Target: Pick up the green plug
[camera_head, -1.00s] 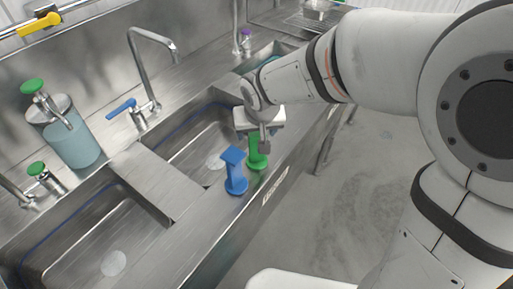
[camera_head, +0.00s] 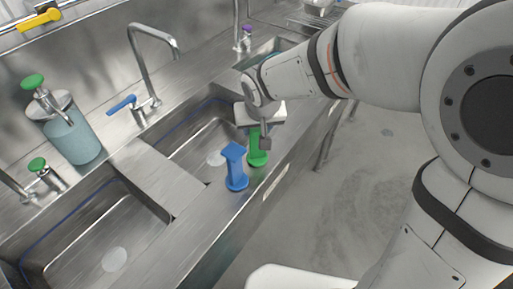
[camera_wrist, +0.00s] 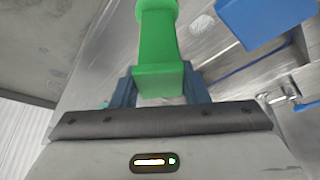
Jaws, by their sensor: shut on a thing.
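The green plug (camera_head: 257,153) stands on the front ledge of the steel sink, to the right of a blue plug (camera_head: 236,168). My gripper (camera_head: 264,138) is at the upper part of the green plug and hides part of it in the head view. In the wrist view the green plug (camera_wrist: 160,55) lies between the two blue-grey fingers of my gripper (camera_wrist: 158,85), which are shut on it. The blue plug (camera_wrist: 265,18) shows at the upper right of the wrist view, apart from my gripper.
The near sink basin (camera_head: 110,225) and a second basin (camera_head: 200,145) lie to the left, with a tap (camera_head: 148,60) behind. A soap dispenser (camera_head: 75,130) stands at the far left. The ledge drops to open floor on the right.

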